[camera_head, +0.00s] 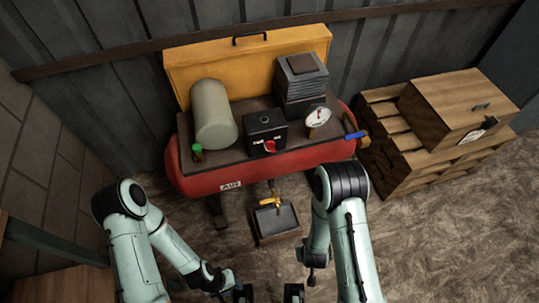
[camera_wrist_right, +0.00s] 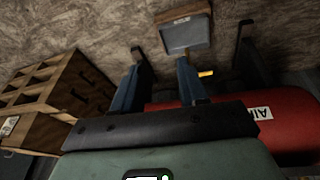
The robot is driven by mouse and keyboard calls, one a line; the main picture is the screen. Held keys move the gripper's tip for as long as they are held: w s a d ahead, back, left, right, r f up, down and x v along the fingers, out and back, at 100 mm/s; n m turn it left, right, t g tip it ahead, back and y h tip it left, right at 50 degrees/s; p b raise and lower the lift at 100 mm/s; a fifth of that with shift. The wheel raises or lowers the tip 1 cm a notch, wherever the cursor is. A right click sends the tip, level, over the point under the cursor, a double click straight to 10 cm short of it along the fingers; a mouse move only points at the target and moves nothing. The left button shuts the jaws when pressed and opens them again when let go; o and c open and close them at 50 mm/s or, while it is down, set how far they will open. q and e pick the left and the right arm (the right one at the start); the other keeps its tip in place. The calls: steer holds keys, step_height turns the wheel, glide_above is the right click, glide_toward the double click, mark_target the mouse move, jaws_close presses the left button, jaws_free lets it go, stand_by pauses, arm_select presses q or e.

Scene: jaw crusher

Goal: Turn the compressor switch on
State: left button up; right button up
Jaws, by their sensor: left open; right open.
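The compressor (camera_head: 330,152) has a red tank lying against the back wall. A black switch box (camera_head: 265,125) sits on its top plate, with a red knob (camera_head: 270,146) on the front face. The knob's exact setting is too small to read. My left gripper (camera_head: 268,293) is at the bottom edge of the head view, open and empty, well in front of the compressor. My right gripper (camera_wrist_right: 160,70) is open and empty in the right wrist view, with part of the red tank (camera_wrist_right: 285,130) to its right. The switch is not visible in that view.
A pressure gauge (camera_head: 318,116), a blue-handled valve (camera_head: 356,135), a green knob (camera_head: 197,149) and a grey cylinder (camera_head: 212,115) surround the switch box. A small tray (camera_head: 275,221) stands below the tank. Wooden crates (camera_head: 400,150) stand right. Floor at right is clear.

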steer(key=w+a+r+n+t+h, duration=0.1)
steer(key=w+a+r+n+t, duration=0.25)
steer(key=w, duration=0.45)
steer(key=n+t+y+b, duration=0.15)
steer(key=n+t, duration=0.25)
steer(key=t, duration=0.4)
glide_toward(270, 151)
steer(key=x, duration=0.8)
steer(key=shift+w+a+f, duration=0.1)
steer(key=shift+w, duration=0.2)
jaws_close()
